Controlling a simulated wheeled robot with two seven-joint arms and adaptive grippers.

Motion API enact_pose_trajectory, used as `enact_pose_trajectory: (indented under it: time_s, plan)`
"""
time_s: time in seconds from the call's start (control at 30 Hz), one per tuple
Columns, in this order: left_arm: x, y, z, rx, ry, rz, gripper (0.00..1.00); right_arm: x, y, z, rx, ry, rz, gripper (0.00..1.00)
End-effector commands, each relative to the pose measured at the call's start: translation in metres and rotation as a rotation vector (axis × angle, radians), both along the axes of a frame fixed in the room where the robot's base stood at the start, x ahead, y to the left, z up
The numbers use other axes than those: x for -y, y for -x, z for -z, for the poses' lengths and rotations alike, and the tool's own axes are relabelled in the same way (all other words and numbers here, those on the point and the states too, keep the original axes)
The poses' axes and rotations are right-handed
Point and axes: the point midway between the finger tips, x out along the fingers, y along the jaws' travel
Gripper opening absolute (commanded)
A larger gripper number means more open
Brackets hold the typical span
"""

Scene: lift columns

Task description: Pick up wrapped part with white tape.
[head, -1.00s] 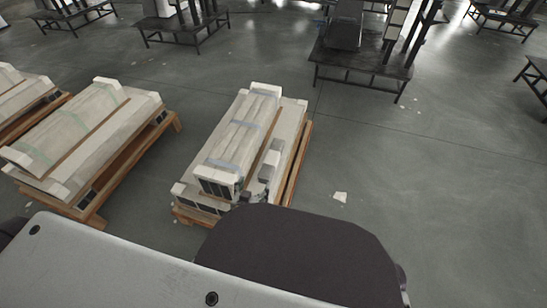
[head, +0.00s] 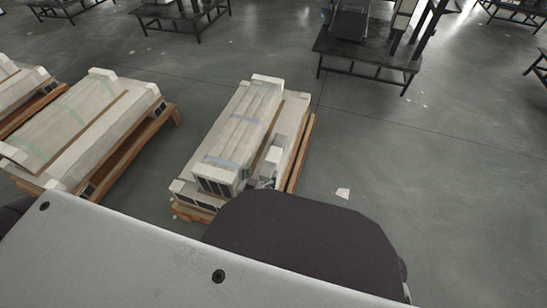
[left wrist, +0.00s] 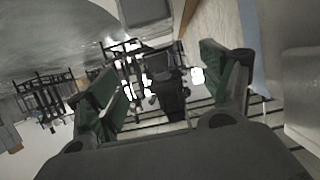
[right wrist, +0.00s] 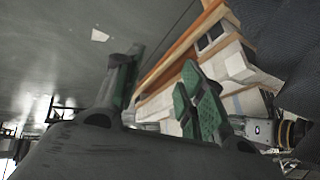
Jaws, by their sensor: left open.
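A long cream wrapped part with pale grey-white tape bands (head: 236,128) lies on top of a stack on the middle wooden pallet. My left gripper (head: 257,181) is beside the near right end of this part, largely hidden behind my own dark body. In the left wrist view the left gripper (left wrist: 165,85) is open, with green pads apart and nothing between them; a cream wrapped surface (left wrist: 207,35) is close by its right finger. My right gripper (right wrist: 163,92) is open and empty in the right wrist view, with the pallet stack behind it. Whether the left fingers touch the part cannot be told.
Another pallet at left holds wrapped parts with green tape (head: 75,118); a further one is cut off at the left edge. Dark metal benches (head: 366,56) stand at the back. The floor right of the middle pallet is open, with a small white scrap (head: 343,193).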

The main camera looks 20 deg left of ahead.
Motion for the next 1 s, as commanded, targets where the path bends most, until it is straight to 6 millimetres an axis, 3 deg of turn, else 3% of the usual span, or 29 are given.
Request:
enact_pose_trajectory:
  time_s: [0.27, 1.0]
  plan:
    - [0.000, -0.008, 0.003, 0.000, -0.001, 0.000, 0.80, -0.001, 0.000, 0.005, 0.003, -0.006, 0.003, 0.40]
    - [0.002, -0.060, 0.023, 0.001, 0.000, 0.000, 0.80, -0.005, 0.000, 0.034, 0.043, -0.047, 0.030, 0.40]
